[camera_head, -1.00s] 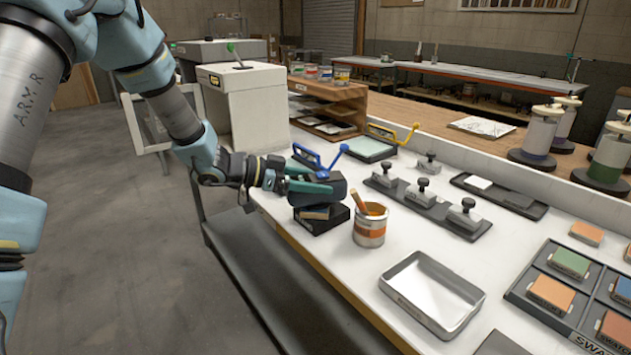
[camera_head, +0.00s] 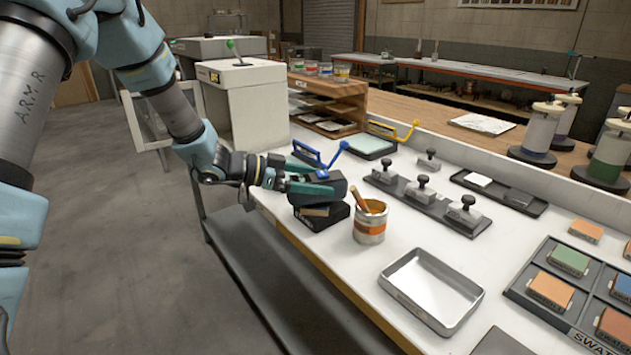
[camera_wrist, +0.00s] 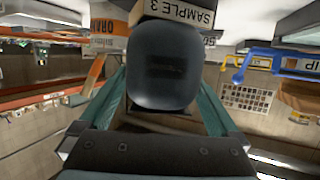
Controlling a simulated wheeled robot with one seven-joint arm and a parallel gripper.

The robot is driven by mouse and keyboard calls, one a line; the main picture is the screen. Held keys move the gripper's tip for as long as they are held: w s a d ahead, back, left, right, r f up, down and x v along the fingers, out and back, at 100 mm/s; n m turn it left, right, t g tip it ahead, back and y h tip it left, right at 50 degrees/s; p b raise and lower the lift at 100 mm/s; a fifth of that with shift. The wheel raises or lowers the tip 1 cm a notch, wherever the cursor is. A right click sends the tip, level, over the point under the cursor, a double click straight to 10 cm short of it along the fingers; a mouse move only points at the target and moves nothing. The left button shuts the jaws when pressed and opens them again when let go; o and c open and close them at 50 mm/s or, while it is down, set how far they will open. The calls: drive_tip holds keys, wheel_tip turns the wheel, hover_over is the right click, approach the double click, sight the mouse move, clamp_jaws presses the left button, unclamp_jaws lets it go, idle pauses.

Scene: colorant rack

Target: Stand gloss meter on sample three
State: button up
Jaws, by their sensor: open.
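The gloss meter (camera_head: 328,187) is a dark, rounded block with a blue spot on top. It sits on a smaller block above a black base (camera_head: 322,222) near the bench's front edge. In the wrist view the meter (camera_wrist: 165,65) fills the middle, directly against the block labelled SAMPLE 3 (camera_wrist: 180,13). Sample three (camera_head: 314,211) is mostly covered by the meter. My gripper (camera_head: 320,178) is open around the meter. Its teal fingers stand on either side, with gaps showing in the wrist view (camera_wrist: 165,85). The exact contact between meter and sample is hidden.
An orange-banded can (camera_head: 370,226) with a wooden stick stands close on the right. A blue-handled tool (camera_head: 322,155) lies just behind. A black rack of knobbed blocks (camera_head: 428,203) and a metal tray (camera_head: 432,287) are further right.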

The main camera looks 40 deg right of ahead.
drive_tip(key=b+v, duration=0.2)
drive_tip(key=v, duration=1)
drive_tip(key=w+a+n+t, duration=0.5)
drive_tip(key=w+t, duration=0.3)
drive_tip(key=w, duration=0.2)
drive_tip(key=w+a+f+n+t+y, duration=0.1)
drive_tip(key=w+a+n+t+y, duration=0.5)
drive_tip(key=a, duration=0.6)
drive_tip(key=s+a+f+n+g+y, duration=0.1)
drive_tip(key=a+n+y, duration=0.2)
drive_tip(key=a, duration=0.4)
drive_tip(key=s+a+f+n+y, duration=0.1)
drive_tip(key=s+a+n+y, duration=0.15)
drive_tip(key=a, duration=0.45)
drive_tip(key=s+a+f+n+g, duration=0.1)
drive_tip(key=s+a+n+g, duration=0.1)
drive_tip(key=s+a, duration=0.2)
drive_tip(key=s+a+f+n+g+y, duration=0.1)
drive_tip(key=s+a+n+g, duration=0.2)
drive_tip(key=s, duration=0.6)
drive_tip(key=shift+s+a+f, duration=0.3)
drive_tip(key=shift+a+f, duration=0.1)
